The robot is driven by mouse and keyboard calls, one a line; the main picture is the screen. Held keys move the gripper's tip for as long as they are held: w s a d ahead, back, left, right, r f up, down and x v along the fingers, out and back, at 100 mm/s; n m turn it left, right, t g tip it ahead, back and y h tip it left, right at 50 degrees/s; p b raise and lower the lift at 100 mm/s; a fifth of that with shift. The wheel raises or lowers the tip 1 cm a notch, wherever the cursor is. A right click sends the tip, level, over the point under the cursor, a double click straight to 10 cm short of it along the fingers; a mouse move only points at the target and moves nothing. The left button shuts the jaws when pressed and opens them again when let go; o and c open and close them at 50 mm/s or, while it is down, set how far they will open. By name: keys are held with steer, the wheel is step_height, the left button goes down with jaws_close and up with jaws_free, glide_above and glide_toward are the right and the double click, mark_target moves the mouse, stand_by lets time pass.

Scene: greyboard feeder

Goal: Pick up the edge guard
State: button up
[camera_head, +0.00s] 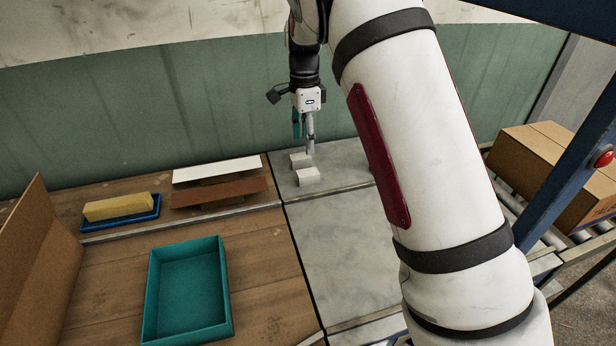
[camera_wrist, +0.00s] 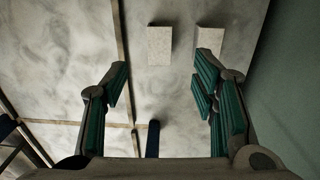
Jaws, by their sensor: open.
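I cannot tell for certain which thing is the edge guard. A long white strip (camera_head: 216,169) and a long brown strip (camera_head: 219,191) lie side by side on the wooden bench, left of the grey slab, and look like possible ones. My gripper (camera_head: 304,136) points down above the grey slab, close to two small pale blocks. In the wrist view my gripper (camera_wrist: 159,82) is open, with nothing between its teal-padded fingers. The pale blocks, one (camera_wrist: 159,46) left of the other (camera_wrist: 210,40), show beyond the fingertips. Neither strip can be made out in the wrist view.
The grey slab (camera_head: 345,255) is mostly bare. An empty teal tray (camera_head: 153,285) stands front left. A yellow block (camera_head: 118,206) sits in a blue tray (camera_head: 145,219). A brown board (camera_head: 35,250) stands at far left. A carton (camera_head: 540,165) rests on rollers at right. A green wall (camera_head: 130,110) is behind.

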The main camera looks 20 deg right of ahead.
glide_above(308, 172)
steer(key=f, duration=0.6)
steer(key=shift+a, duration=0.25)
steer(key=shift+d+f, duration=0.2)
steer(key=shift+f, duration=2.5)
steer(key=shift+c, duration=0.3)
steer(key=c, duration=0.9)
